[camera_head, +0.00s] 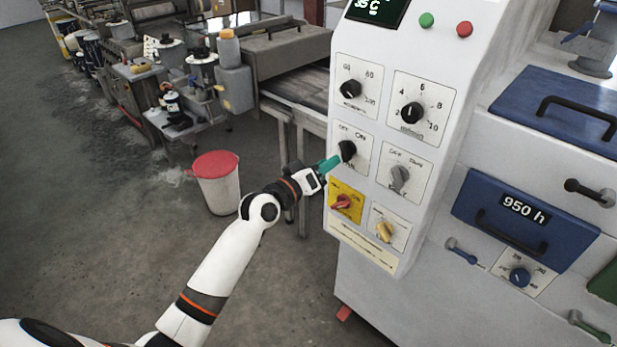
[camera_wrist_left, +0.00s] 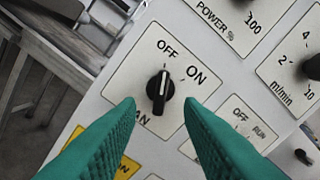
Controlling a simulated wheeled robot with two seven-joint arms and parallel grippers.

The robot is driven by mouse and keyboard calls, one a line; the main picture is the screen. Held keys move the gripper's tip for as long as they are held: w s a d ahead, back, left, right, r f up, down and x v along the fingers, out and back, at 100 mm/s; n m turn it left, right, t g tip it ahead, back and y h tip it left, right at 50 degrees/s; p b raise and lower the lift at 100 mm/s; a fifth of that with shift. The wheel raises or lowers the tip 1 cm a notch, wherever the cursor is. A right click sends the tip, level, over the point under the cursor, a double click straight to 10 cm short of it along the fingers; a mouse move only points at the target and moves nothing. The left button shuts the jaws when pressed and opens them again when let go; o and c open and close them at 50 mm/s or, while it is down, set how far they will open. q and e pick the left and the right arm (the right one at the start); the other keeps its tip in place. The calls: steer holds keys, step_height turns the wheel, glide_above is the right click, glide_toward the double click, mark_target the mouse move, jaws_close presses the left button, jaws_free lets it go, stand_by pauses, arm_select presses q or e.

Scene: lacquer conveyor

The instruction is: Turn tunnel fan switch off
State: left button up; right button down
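The tunnel fan switch (camera_head: 347,151) is a black rotary knob on a white plate on the control panel. In the left wrist view the knob (camera_wrist_left: 160,90) has a white pointer line aimed up at the OFF label, with ON to its right. The FAN lettering is partly hidden by a finger. My left gripper (camera_head: 333,163) has teal fingers and reaches the panel from the left, close to the knob. In the left wrist view the fingertips (camera_wrist_left: 159,104) are apart, one on each side below the knob, with visible gaps; I see no contact. My right gripper is not in view.
Nearby are the power dial (camera_head: 350,89), the speed dial (camera_head: 412,112), a grey OFF/RUN switch (camera_head: 399,179), a red knob on yellow (camera_head: 345,202) and a yellow knob (camera_head: 385,231). A red-lidded bin (camera_head: 217,184) stands left. Open floor lies further left.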

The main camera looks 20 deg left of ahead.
arm_select(q)
steer(key=b+v, duration=0.1)
steer(key=v, duration=0.6)
